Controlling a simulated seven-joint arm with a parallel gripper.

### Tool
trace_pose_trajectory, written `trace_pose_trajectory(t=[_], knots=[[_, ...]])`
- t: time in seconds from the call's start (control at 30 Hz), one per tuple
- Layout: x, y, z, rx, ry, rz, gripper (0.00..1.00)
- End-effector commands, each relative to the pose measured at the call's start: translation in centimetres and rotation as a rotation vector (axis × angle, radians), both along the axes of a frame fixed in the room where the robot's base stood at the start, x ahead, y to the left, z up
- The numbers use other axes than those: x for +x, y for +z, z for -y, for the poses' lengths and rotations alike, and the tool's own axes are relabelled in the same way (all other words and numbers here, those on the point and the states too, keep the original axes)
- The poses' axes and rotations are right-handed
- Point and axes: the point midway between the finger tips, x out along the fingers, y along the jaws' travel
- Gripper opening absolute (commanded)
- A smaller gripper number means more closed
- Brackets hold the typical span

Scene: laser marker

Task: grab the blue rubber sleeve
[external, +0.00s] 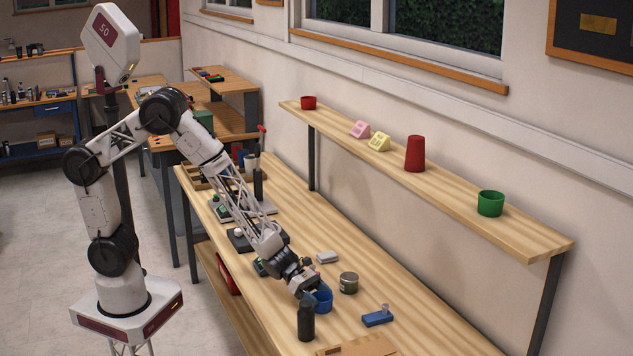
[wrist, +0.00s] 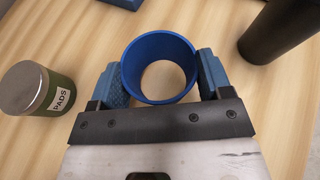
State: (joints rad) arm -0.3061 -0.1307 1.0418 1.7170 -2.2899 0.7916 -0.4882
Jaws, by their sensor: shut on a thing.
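The blue rubber sleeve (wrist: 160,99) is an open, hollow blue ring in the middle of the wrist view. It also shows in the external view (external: 323,300) at the end of my arm, above or on the wooden bench. My gripper (wrist: 160,80) has one blue textured finger pad on each side of the sleeve, and both press against its outer wall. My gripper in the external view (external: 312,292) partly hides the sleeve. I cannot tell whether the sleeve touches the bench.
A lidded jar labelled PADS (wrist: 38,90) stands left of my gripper. A black bottle (external: 306,318) stands close on the other side. A blue tool (external: 377,317), a grey block (external: 327,257) and a wooden board (external: 360,346) lie nearby. A shelf (external: 450,197) runs along the wall.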

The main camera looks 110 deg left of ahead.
Motion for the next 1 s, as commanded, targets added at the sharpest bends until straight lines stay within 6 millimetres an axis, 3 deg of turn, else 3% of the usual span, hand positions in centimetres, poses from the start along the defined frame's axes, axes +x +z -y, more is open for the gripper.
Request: trace_pose_trajectory(t=[0.17,1.0], knots=[[0.1,2.5,0.0,0.002,0.0,0.004,0.5],[-13.1,3.4,2.3,0.001,0.0,0.001,0.5]])
